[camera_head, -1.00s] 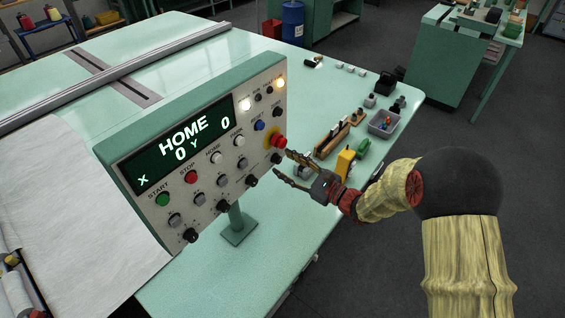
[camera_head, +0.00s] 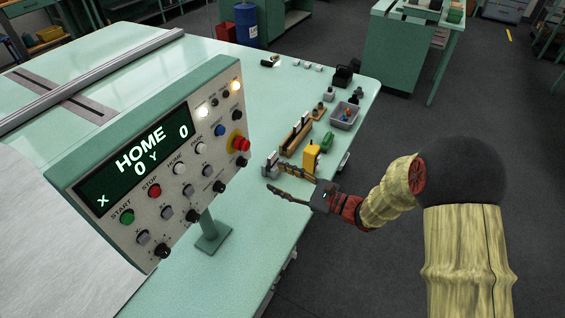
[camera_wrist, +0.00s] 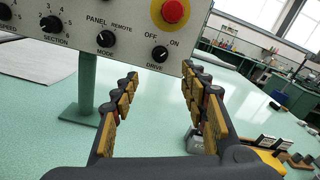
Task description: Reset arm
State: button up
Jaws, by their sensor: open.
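My gripper (camera_head: 276,180) is open and empty in the head view, to the right of the control panel (camera_head: 160,150) and apart from it. Its two fingers point left toward the panel's lower right. In the wrist view the open fingers (camera_wrist: 160,88) stand below the panel's lower edge, with nothing between them. The panel's screen (camera_head: 135,155) reads HOME, X 0, Y 0. The red emergency button (camera_head: 241,145) on its yellow ring also shows in the wrist view (camera_wrist: 173,10). The mode knob (camera_wrist: 105,39) and drive knob (camera_wrist: 160,54) show there too.
The panel stands on a green post (camera_head: 209,228) on the pale green table (camera_head: 262,228). Beyond my gripper are a yellow tool (camera_head: 311,157), a wooden rack (camera_head: 297,133) and a grey bin (camera_head: 344,115). White cloth (camera_head: 55,245) lies at left. The floor to the right is open.

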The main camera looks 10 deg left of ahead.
jog(key=s+f+n+g+h, duration=0.2)
jog(key=s+f+n+g, duration=0.3)
jog(key=s, duration=0.5)
jog(key=s+d+n+g+h, duration=0.4)
jog(key=s+n+g, duration=0.1)
jog(key=s, duration=0.5)
jog(key=s+d+r+n+t+h, duration=0.2)
jog(key=d+r+n+h, duration=0.2)
jog(key=d, duration=0.4)
jog(key=s+d+r+n+t+h, duration=0.2)
jog(key=s+d+r+n+h, duration=0.15)
jog(key=d, duration=0.45)
jog(key=d+r+n+t+h, duration=0.1)
jog(key=d+r+t+h, duration=0.2)
jog(key=r, duration=0.9)
jog(key=d+t, duration=0.1)
jog(key=d, duration=0.2)
jog(key=shift+s+t, duration=0.35)
jog(key=shift+t, duration=0.05)
